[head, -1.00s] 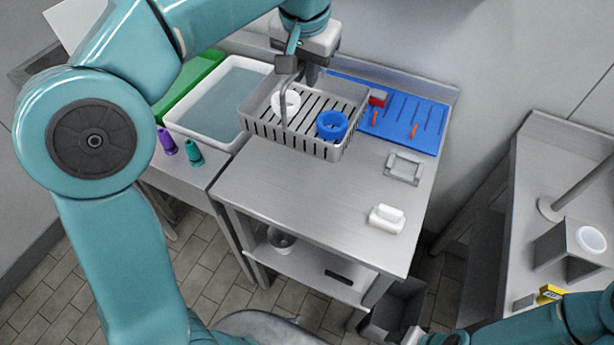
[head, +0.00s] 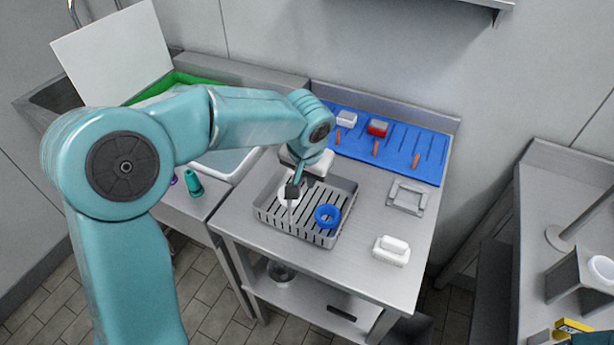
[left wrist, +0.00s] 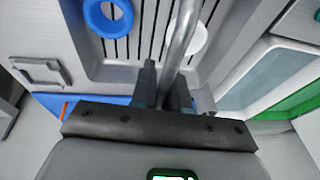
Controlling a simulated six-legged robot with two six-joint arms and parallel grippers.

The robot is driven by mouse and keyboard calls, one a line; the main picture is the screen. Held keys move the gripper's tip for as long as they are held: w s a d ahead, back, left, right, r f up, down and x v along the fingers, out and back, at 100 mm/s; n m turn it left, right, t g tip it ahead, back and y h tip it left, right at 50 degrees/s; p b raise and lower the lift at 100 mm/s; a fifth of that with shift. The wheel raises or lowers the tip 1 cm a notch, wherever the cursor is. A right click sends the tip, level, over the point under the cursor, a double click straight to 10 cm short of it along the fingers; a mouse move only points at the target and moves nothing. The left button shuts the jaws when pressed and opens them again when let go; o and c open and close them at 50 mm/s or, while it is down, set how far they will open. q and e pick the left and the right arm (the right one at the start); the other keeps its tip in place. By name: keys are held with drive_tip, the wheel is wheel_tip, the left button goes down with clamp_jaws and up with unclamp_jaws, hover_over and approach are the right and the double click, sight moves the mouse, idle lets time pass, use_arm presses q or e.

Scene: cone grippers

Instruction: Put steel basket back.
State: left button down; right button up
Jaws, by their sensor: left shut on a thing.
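The steel basket (head: 291,229) is a grey slotted tray with a tall handle. In the head view it appears to rest level on the steel table, left of its middle. A blue ring-like cup (head: 327,216) and a white cup (head: 285,197) are in it. My left gripper (head: 292,190) is above the basket, shut on its handle. The left wrist view shows the handle (left wrist: 180,40) rising between the fingers (left wrist: 162,88), with the slotted floor and both cups beyond. My right gripper is out of view.
A blue mat (head: 430,150) with orange pieces and red and white blocks lies behind the basket. A grey frame (head: 408,196) and a white block (head: 391,250) are on the steel table's right side. A water tub (head: 222,165) is at left. The front tabletop (head: 345,270) is clear.

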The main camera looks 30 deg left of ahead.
use_arm(q)
drive_tip(key=shift+f, duration=0.2)
drive_tip(key=shift+f+b, duration=0.2)
drive_tip(key=shift+b, duration=0.1)
drive_tip(key=c, duration=1.1)
unclamp_jaws()
drive_tip(key=v, duration=1.2)
drive_tip(key=shift+r+p, duration=0.25)
drive_tip(key=shift+p, duration=0.15)
